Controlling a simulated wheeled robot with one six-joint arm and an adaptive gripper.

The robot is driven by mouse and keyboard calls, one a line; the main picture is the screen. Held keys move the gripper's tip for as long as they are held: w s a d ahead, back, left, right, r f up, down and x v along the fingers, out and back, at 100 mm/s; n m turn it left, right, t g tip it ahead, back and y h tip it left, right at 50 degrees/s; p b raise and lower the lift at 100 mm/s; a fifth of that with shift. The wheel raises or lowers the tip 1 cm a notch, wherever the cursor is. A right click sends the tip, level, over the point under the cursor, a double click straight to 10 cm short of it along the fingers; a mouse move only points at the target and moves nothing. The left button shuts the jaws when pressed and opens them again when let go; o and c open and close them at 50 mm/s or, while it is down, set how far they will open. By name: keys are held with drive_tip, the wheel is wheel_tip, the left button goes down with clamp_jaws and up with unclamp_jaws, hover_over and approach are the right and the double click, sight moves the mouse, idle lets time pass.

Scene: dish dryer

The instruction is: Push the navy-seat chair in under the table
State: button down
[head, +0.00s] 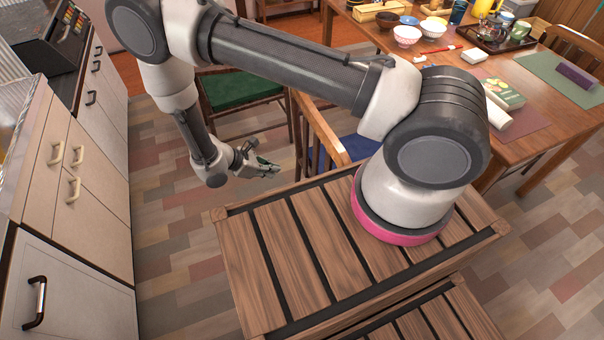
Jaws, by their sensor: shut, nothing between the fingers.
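The navy-seat chair (362,147) stands just beyond my wooden top, partly hidden behind my arm. Its wooden back (322,128) faces left, towards my gripper, and part of its blue seat shows to the right of it. The wooden table (520,148) is at the upper right, and my arm hides how far the seat reaches under it. My gripper (274,169) is shut and empty. It appears left of the chair's back, with a gap between them in the picture; the depth of that gap is hard to tell.
A green-seat chair (240,90) stands behind my gripper, left of the navy-seat chair. Cabinets (75,175) line the left side. Tiled floor (165,235) is clear between them and my base. Bowls (407,35), a tray (497,40) and a book (504,95) are on the table.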

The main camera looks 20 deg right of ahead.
drive_tip(key=d+r+x, duration=0.1)
drive_tip(key=x, duration=1.2)
drive_tip(key=shift+s+d+r, duration=0.15)
drive_tip(key=shift+d+r, duration=0.1)
drive_tip(key=shift+d, duration=0.2)
drive_tip(key=shift+d, duration=0.1)
